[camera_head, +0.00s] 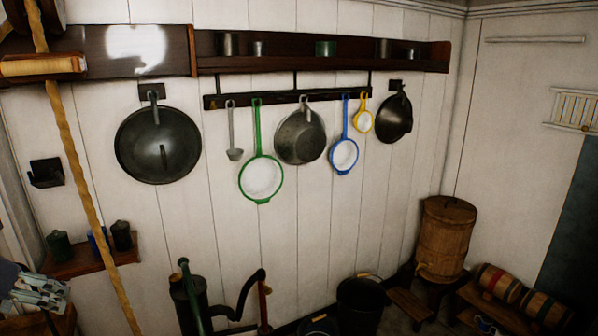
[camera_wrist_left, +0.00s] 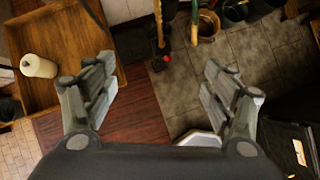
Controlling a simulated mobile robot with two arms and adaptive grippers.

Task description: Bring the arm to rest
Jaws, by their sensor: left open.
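My left gripper (camera_head: 40,292) shows at the lower left edge of the head view, with its grey fingers in front of a wooden surface. In the left wrist view my left gripper (camera_wrist_left: 158,92) has its two fingers spread wide apart with nothing between them. Below the gap lie a red-brown wooden floor and grey tiles, some way off. The rest of the left arm is mostly out of the head view. My right gripper is not in either view.
A twisted rope or pole (camera_head: 75,165) runs down the left of the head view. Pans and strainers hang under a wall shelf (camera_head: 320,65). A pump (camera_head: 190,295) stands below, and a barrel (camera_head: 446,238) at right. A wooden tray (camera_wrist_left: 65,55) holds a white candle-like object (camera_wrist_left: 38,66).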

